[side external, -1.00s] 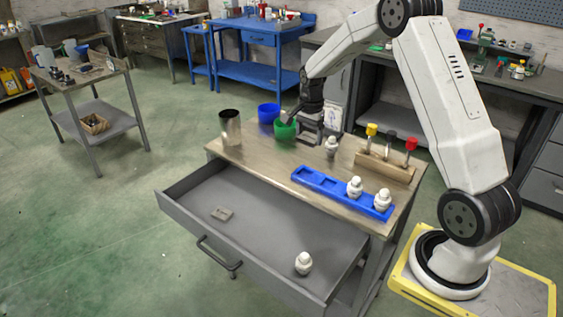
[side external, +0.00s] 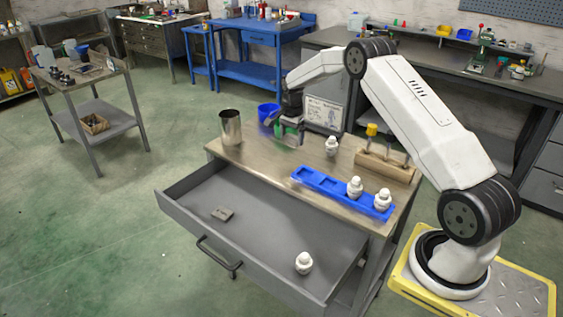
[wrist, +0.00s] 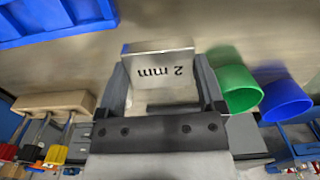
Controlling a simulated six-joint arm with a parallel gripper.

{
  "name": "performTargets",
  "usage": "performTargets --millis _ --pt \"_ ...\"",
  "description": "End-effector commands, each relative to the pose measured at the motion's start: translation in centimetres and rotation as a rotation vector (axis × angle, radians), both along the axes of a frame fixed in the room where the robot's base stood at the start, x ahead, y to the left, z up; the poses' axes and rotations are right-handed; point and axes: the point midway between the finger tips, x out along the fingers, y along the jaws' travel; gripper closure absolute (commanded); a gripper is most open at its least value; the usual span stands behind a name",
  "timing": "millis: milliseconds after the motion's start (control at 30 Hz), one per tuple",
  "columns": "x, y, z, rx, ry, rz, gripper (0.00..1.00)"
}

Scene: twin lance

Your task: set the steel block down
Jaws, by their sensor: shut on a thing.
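The steel block (wrist: 158,66), a flat bright piece marked "2 mm", sits between the two dark fingers of my gripper (wrist: 162,82) in the wrist view. My gripper is shut on it. In the side view my gripper (side external: 289,122) is low over the back of the workbench (side external: 262,160), in front of the green cup. The block is small and blurred there, so I cannot tell whether it touches the top.
A green cup (wrist: 233,80) and a blue cup (wrist: 285,100) are close beside the gripper. A steel cup (side external: 230,127), white fitting (side external: 331,146), blue tray (side external: 315,181) and wooden tool rack (side external: 385,166) share the bench. The drawer (side external: 250,225) is open.

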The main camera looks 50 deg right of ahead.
Motion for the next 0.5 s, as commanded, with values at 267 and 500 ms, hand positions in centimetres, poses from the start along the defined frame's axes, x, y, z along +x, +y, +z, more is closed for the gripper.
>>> performTargets --millis 267,500 --pt "1.8 -0.7 -2.3 -0.001 -0.001 0.0 0.94" --pt "2.5 -1.0 -3.1 -0.001 -0.002 0.0 0.94"
